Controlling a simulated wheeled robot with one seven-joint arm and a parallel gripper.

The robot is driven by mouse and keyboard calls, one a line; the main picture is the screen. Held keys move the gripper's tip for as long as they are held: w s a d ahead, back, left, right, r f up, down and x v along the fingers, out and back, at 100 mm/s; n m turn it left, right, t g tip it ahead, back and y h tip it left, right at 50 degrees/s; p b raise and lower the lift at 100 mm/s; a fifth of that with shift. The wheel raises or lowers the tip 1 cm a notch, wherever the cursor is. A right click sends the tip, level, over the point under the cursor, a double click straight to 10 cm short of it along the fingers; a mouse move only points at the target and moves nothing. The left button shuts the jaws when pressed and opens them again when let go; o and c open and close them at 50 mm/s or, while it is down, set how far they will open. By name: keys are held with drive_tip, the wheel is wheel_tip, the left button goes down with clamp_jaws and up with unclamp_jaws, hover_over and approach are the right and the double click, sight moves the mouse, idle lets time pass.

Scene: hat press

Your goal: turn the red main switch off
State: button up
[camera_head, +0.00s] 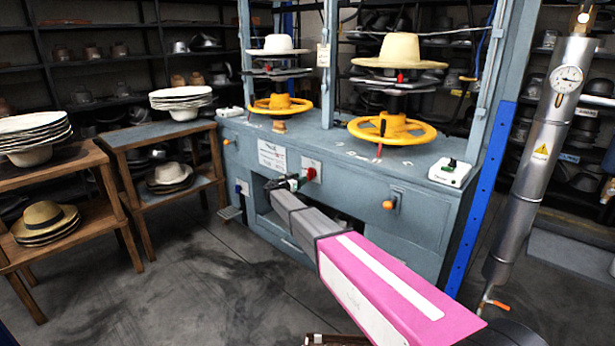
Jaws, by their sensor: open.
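The red main switch (311,173) is a small red knob on a pale plate, on the front panel of the blue-grey hat press (420,215). Its exact turn position is too small to read. My arm reaches in from the lower right. My gripper (296,180) is at the front panel, just left of the switch and slightly lower in the picture. It is open and looks empty. I cannot tell whether a fingertip touches the switch.
Orange knobs (389,204) and a label sheet (272,156) are on the press front. Yellow handwheels (392,130) and hats sit above. A metal cylinder with a gauge (566,79) stands right. Wooden tables (133,137) with hats stand left. The floor between is clear.

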sight(308, 174)
drive_tip(key=x, duration=0.6)
clamp_jaws()
